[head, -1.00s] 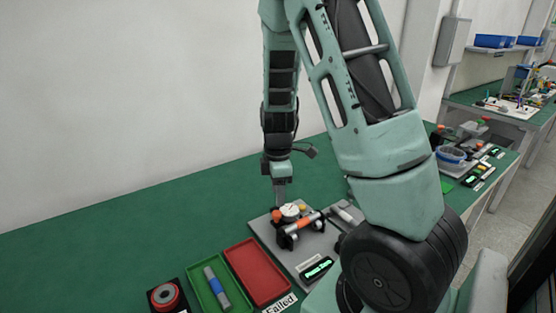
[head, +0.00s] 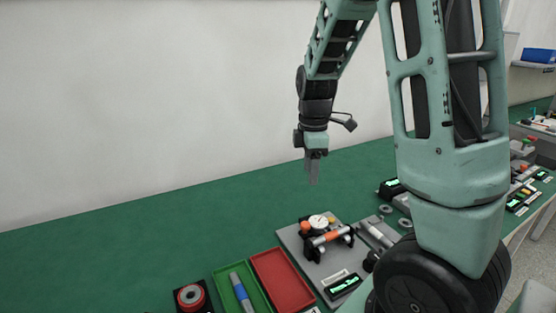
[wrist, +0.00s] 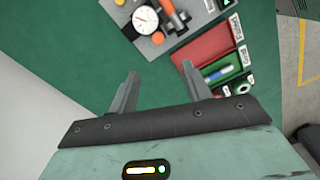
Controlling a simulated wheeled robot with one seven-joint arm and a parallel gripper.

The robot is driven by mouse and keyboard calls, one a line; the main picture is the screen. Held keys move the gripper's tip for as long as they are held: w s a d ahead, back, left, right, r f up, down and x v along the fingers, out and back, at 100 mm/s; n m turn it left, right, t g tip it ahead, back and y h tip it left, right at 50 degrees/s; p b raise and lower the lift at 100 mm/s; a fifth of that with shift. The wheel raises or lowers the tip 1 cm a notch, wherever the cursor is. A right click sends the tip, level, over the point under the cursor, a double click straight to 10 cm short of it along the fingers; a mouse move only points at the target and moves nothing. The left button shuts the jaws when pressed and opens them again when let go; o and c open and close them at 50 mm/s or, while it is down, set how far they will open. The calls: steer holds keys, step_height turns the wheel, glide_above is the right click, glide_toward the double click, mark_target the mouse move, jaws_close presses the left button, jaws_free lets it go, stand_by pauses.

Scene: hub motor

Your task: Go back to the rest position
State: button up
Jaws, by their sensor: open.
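My gripper (head: 314,180) hangs above the green table (head: 110,245) in the head view, pointing down, with nothing beneath it but bare tabletop. In the wrist view my gripper (wrist: 160,85) shows two fingers spread apart, open and empty. A grey plate (head: 297,243) bearing a dial gauge (head: 318,222) and an orange-and-black fixture (head: 328,240) stands to the front of the gripper, apart from it. The dial gauge also shows at the top of the wrist view (wrist: 145,19).
A red tray (head: 283,281) is empty. A green tray (head: 222,274) beside it holds a blue-and-grey cylinder (head: 240,290). A display (head: 343,285) lies on the plate. The table's left side is clear; a white wall (head: 150,90) stands behind.

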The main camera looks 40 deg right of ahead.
steer(key=s+a+m+y, duration=0.1)
steer(key=s+a, duration=0.2)
steer(key=a, duration=1.9)
steer(key=s+a+m, duration=0.2)
steer(key=s+a, duration=1)
steer(key=s, duration=0.2)
steer(key=shift+s+a, duration=0.15)
stand_by(0.3)
